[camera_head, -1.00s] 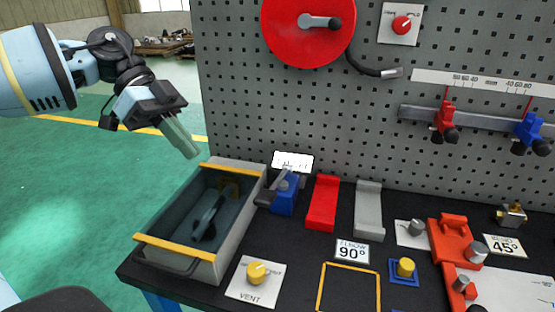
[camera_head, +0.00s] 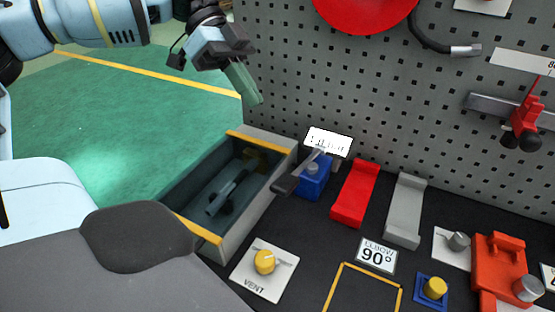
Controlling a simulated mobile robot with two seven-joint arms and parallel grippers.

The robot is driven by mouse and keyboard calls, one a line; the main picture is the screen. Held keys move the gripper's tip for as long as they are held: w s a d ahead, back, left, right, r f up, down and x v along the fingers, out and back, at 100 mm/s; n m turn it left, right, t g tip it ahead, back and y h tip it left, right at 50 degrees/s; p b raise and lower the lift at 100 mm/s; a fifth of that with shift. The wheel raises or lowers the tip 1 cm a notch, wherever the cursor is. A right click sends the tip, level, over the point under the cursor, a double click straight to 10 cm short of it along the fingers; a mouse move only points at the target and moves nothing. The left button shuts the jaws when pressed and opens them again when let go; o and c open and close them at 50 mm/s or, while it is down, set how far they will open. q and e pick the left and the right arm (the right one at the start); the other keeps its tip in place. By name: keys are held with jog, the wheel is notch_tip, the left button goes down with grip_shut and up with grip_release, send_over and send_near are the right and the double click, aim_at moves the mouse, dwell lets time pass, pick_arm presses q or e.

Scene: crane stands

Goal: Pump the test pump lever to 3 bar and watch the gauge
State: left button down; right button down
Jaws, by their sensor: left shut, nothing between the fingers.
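The test pump is a small blue block (camera_head: 314,181) on the black bench top, just right of the grey bin. Its dark lever (camera_head: 294,180) slants down to the left, its grip end near the bin's rim. A white gauge display (camera_head: 328,141) stands right behind the pump; its marks are too small to read. My left gripper (camera_head: 245,86) is at the upper left, above and behind the bin, with its greenish fingers together and empty, pointing down to the right. It is well apart from the lever. My right gripper is out of view.
The grey bin (camera_head: 277,185) with yellow rims holds a dark tool. A yellow VENT knob (camera_head: 264,262) sits in front. Red (camera_head: 354,194) and grey (camera_head: 404,210) cradles stand right of the pump. A pegboard (camera_head: 290,70) closes off the back.

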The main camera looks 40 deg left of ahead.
pick_arm(q)
send_over(290, 183)
jog(key=a, duration=0.3)
jog(key=f, duration=0.4)
jog(key=w+f, duration=0.1)
jog(key=f, duration=0.2)
jog(key=shift+s+f, duration=0.3)
jog(key=shift+f, duration=0.55)
jog(key=shift+s+f, duration=0.25)
jog(key=shift+f, duration=0.6)
